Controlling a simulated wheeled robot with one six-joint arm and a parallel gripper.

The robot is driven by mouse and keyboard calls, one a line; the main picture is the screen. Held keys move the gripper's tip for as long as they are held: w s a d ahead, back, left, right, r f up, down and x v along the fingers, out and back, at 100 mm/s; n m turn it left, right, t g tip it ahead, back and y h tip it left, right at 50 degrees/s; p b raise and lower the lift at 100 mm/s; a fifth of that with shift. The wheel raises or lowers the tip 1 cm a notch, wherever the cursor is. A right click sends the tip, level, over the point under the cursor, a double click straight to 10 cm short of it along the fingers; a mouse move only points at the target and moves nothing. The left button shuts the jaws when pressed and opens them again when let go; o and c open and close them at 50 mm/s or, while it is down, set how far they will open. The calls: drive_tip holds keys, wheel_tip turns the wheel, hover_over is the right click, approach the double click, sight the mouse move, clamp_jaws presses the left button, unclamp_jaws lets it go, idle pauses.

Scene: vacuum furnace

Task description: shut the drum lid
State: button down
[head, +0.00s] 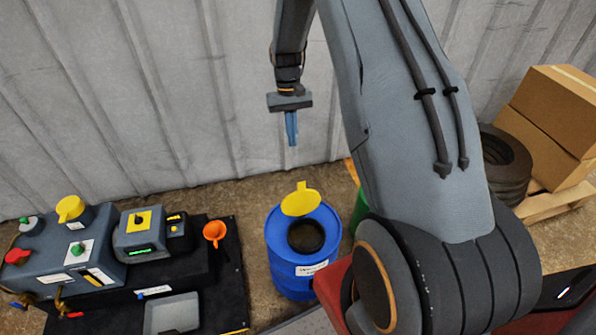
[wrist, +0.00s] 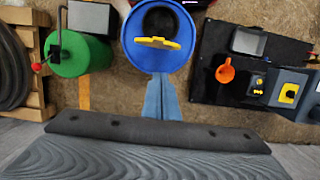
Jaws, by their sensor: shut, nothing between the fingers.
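The blue drum (head: 292,273) stands on the floor right of the black bench in the head view. Its yellow lid (head: 300,201) stands raised at the back of the rim, and the dark round opening (head: 306,236) is uncovered. In the wrist view the drum (wrist: 134,52) is at the top middle, with the lid (wrist: 158,43) seen nearly edge-on across the near side of the opening. My gripper (head: 292,143) is shut and empty, in the air above and behind the drum. Its blue fingers also show in the wrist view (wrist: 161,84), apart from the lid.
The black bench (head: 235,290) with grey control boxes, an orange funnel (head: 214,231) and a grey tray (head: 172,314) is at left. A green container (wrist: 80,55) stands close beside the drum. Tyres (head: 503,160) and cardboard boxes (head: 556,110) are at right. A corrugated wall rises behind.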

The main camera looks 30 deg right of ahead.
drive_tip(key=s+f+p, duration=0.4)
drive_tip(key=s+f, duration=0.1)
drive_tip(key=f, duration=0.5)
drive_tip(key=shift+s+a+f, duration=0.2)
drive_tip(key=shift+a+f, duration=0.15)
drive_tip(key=shift+s, duration=0.1)
